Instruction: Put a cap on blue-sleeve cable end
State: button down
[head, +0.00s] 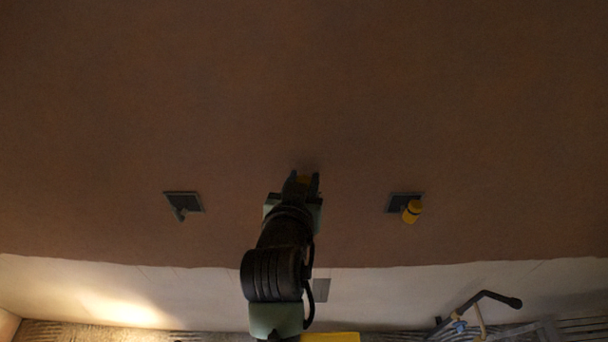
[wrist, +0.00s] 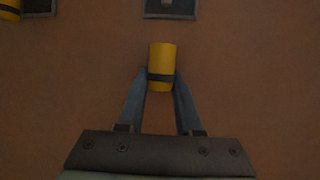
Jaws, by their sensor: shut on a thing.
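My gripper (head: 303,182) is shut on a yellow cap with a dark band; the cap (wrist: 161,66) sits between the fingertips (wrist: 160,88) in the wrist view, clear of the boxes in that picture. In the head view only a little of it shows. A dark wall box (head: 183,202) at left has a short greyish cable end (head: 180,215) sticking out, uncapped. Another dark box (head: 398,201) at right has a yellow cap (head: 411,211) on its cable end. No sleeve colour is clear in this dim light.
The brown plaster wall (head: 300,80) is broad and bare around the boxes. In the wrist view, boxes show at top centre (wrist: 170,14) and top left (wrist: 39,13), with a yellow cap (wrist: 9,9) beside the latter. A dark-handled tool (head: 485,298) shows at lower right.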

jog(key=shift+f+b, duration=2.35)
jog(key=shift+f, duration=0.7)
jog(key=shift+f, duration=0.2)
jog(key=shift+f+b, duration=0.3)
jog(key=shift+b, duration=0.1)
jog(key=c, duration=0.5)
grip_release()
jog(key=b+v, duration=0.3)
jog(key=v, duration=1)
